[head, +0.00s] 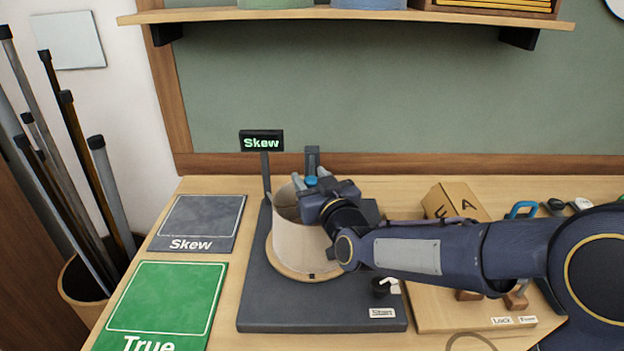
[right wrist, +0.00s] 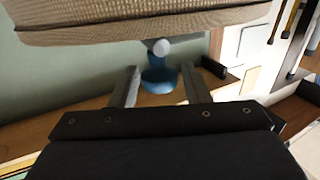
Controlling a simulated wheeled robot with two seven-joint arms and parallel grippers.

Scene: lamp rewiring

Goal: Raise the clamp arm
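A beige drum lampshade (head: 298,245) stands on a round wooden disc on a dark base plate (head: 262,310). A grey upright post (head: 312,160) rises behind it, with a blue part (head: 311,181) near the shade's far rim. The clamp arm is mostly hidden by my gripper, and I cannot tell its angle. My right gripper (head: 312,178) reaches over the shade to the blue part. In the right wrist view, the blue part (right wrist: 158,78) with a pale round tip sits between the two open fingers (right wrist: 160,88), with gaps on both sides. My left gripper is out of view.
A small display (head: 262,141) reads "Skew". A grey "Skew" mat (head: 198,222) and a green "True" mat (head: 160,300) lie left. A wooden board (head: 450,318) and cardboard box (head: 455,201) are right, partly behind my arm. A shelf (head: 350,16) hangs above.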

